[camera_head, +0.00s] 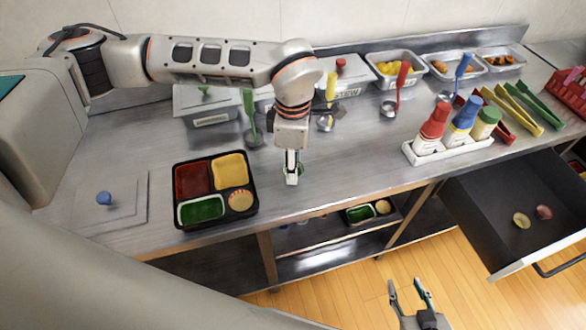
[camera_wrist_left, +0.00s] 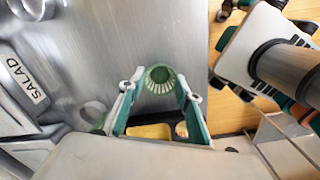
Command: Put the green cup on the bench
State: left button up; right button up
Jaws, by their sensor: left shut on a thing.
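My left gripper (camera_head: 292,178) points down at the bench (camera_head: 340,165), right of the black bento tray (camera_head: 206,222). In the left wrist view its fingers (camera_wrist_left: 162,82) are shut on the small ribbed green cup (camera_wrist_left: 160,76). My right gripper (camera_head: 408,288) is open and empty over the floor, in front of the bench.
The tray holds red, yellow and green fillings and a striped cup (camera_head: 240,200). A white bottle holder (camera_head: 447,150) stands right, with lidded tubs and ladles behind. An open drawer (camera_head: 515,190) juts out at right with two small cups. Bench between gripper and bottles is clear.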

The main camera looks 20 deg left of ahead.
pick_arm(q)
notch_tip(320, 180, down, 2)
jog(key=shift+f, duration=0.1)
jog(key=shift+f, duration=0.15)
jog(key=o, duration=0.7)
notch_tip(320, 180, up, 12)
jog(key=shift+r+b, duration=0.2)
jog(key=shift+b, duration=0.1)
dwell(0.5)
